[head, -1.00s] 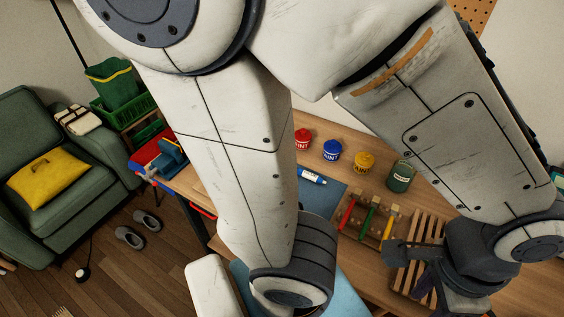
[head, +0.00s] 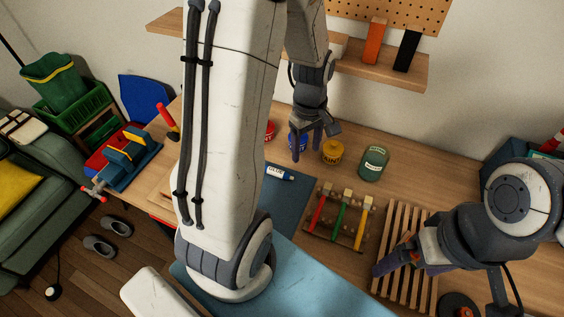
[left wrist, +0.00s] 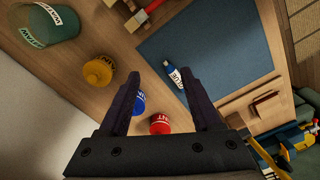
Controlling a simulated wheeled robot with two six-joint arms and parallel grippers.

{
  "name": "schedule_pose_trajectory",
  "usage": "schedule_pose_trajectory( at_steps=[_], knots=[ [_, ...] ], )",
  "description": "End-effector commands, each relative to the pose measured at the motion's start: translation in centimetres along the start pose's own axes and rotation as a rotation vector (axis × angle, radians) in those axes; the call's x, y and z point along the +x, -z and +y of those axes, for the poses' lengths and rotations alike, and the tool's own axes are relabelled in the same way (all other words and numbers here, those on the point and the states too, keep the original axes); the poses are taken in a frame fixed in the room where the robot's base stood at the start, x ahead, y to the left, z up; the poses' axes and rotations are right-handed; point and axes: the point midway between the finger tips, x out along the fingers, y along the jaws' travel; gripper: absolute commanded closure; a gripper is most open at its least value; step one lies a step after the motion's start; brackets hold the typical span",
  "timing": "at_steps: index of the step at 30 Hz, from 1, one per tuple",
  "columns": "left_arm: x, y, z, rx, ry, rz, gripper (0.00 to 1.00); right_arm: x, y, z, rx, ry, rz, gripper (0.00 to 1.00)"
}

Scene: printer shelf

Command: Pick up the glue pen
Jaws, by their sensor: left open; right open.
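The glue pen (head: 279,173), a small white tube with blue ends and a printed label, lies on the dark blue mat (head: 287,196) on the bench. It also shows in the left wrist view (left wrist: 174,74), ahead of the fingertips and near the right one. My left gripper (head: 306,152) is open and empty, pointing down above the row of paint pots, behind and to the right of the pen. My right gripper (head: 401,264) is open, over the wooden slatted rack at the right, well away from the pen.
Red, blue (left wrist: 138,103) and yellow (head: 332,151) paint pots and a green jar (head: 373,163) stand behind the mat. A rack of colored-handled tools (head: 340,216) and the slatted rack (head: 417,291) lie to the right. A vise (head: 124,158) is at left; a shelf (head: 372,70) is above.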

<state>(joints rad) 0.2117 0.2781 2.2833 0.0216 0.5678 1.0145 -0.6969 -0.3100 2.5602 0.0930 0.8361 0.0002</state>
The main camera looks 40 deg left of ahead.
Motion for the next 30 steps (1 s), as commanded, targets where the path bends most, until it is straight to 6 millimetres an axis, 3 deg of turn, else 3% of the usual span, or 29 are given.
schedule_pose_trajectory(
  at_steps=[1, 3, 8, 18, 25, 30],
  knots=[
    [1.4, 2.6, -0.8, -0.147, 0.009, -0.001, 0.35, 0.2, 0.0, 0.0, 0.0, 0.0, 0.0, 0.0],
    [2.7, 5.2, -1.8, -0.31, 0.012, 0.003, 0.35, 0.3, 0.0, 0.0, 0.0, 0.0, 0.0, 0.0],
    [4.4, 8.4, -3.4, -0.525, 0.016, 0.007, 0.35, 0.4, 0.0, 0.0, 0.0, 0.0, 0.0, 0.0],
    [9.1, 8.9, -3.8, -0.565, 0.018, 0.007, 0.35, -0.1, 0.0, 0.0, 0.0, 0.0, 0.0, 0.0],
    [10.6, 8.9, -3.8, -0.563, 0.019, 0.006, 0.35, -0.6, 0.0, 0.0, 0.0, 0.0, 0.0, 0.0],
    [12.7, 9.1, -3.9, -0.562, 0.02, 0.005, 0.35, -1.5, 0.1, -0.1, 0.001, 0.0, 0.0, 0.0]
  ],
)
